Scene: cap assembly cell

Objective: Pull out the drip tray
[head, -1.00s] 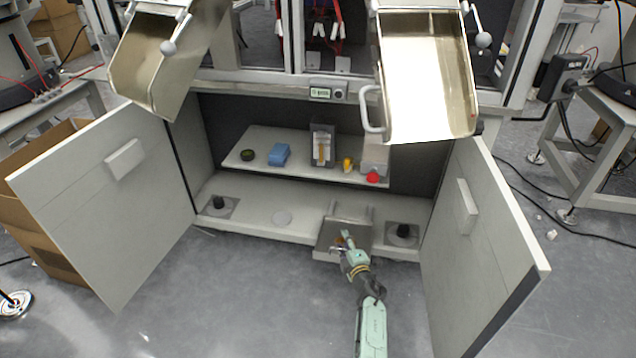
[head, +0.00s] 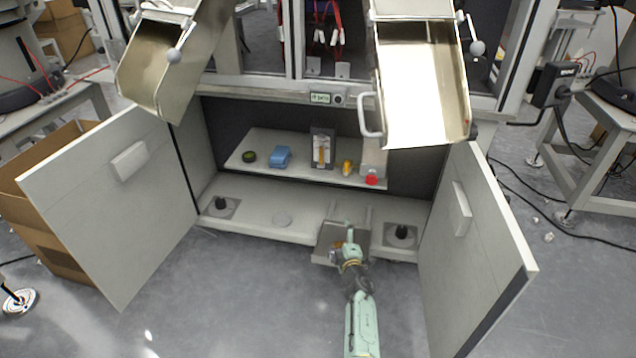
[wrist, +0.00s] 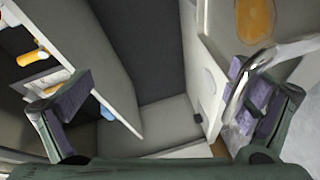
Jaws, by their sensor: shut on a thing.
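The drip tray (head: 329,240) is a shallow grey metal tray low in the open cabinet, right of centre. Its front end sticks out past the cabinet's front edge. My gripper (head: 349,247) reaches it from the front and is shut on its handle. In the wrist view, the shiny curved handle (wrist: 238,92) lies by the right finger, and an orange patch (wrist: 256,18) shows on a pale surface beyond it. My fingers hide part of the handle, so the contact is not fully visible.
Cabinet doors stand open at left (head: 105,205) and right (head: 470,245). A shelf (head: 300,172) above holds small items, including a blue block (head: 281,156) and a red piece (head: 371,179). Metal chutes overhang at left (head: 160,75) and right (head: 425,90). The floor in front is clear.

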